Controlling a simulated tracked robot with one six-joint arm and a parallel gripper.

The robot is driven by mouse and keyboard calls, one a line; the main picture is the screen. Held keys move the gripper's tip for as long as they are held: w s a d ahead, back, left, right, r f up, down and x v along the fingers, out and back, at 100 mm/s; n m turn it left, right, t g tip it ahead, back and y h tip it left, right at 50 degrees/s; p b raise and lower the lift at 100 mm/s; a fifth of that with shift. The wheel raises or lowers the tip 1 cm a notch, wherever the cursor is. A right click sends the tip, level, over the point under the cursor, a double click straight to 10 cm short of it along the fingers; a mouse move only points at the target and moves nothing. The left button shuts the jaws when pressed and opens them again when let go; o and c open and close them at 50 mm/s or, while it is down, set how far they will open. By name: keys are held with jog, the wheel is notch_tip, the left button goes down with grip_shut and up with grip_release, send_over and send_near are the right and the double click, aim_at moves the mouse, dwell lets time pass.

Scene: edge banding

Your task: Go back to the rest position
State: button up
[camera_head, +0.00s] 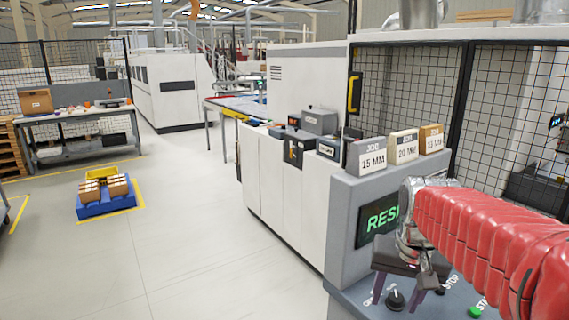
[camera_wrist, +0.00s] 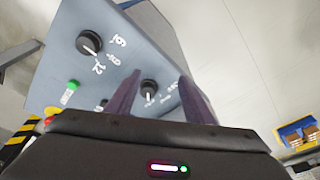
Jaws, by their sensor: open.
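My gripper (camera_head: 399,290) hangs over the sloped control panel (camera_head: 355,305) at the lower right of the head view, at the end of my red-sleeved arm. In the wrist view, its two dark purple fingers (camera_wrist: 160,98) stand apart with nothing held between them. A black knob (camera_wrist: 148,87) shows between the fingers, and a black knob (camera_head: 395,300) shows below the gripper in the head view. Whether the fingers touch any knob is unclear. A larger knob (camera_wrist: 90,42) with number marks lies beyond them.
A green button (camera_head: 475,312) sits on the panel, and a screen (camera_head: 378,222) with green letters stands behind. Boxes labelled 15 MM (camera_head: 367,157), 20 MM (camera_head: 404,147) and a third stand on the ledge. A mesh fence (camera_head: 400,95) is behind. Open floor (camera_head: 190,240) lies left.

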jog(key=s+a+f+n+t, duration=0.1)
jog(key=s+a+n, duration=0.1)
jog(key=s, duration=0.5)
jog(key=s+a+f+n+t, duration=0.1)
jog(key=s+a+t, duration=0.1)
jog(key=s+a, duration=0.2)
jog(key=s, duration=0.3)
jog(key=shift+s+a+n, duration=0.2)
jog(key=shift+a+n, duration=0.05)
jog(key=shift+n, duration=0.15)
jog(key=shift+c, duration=0.5)
dwell(1.3)
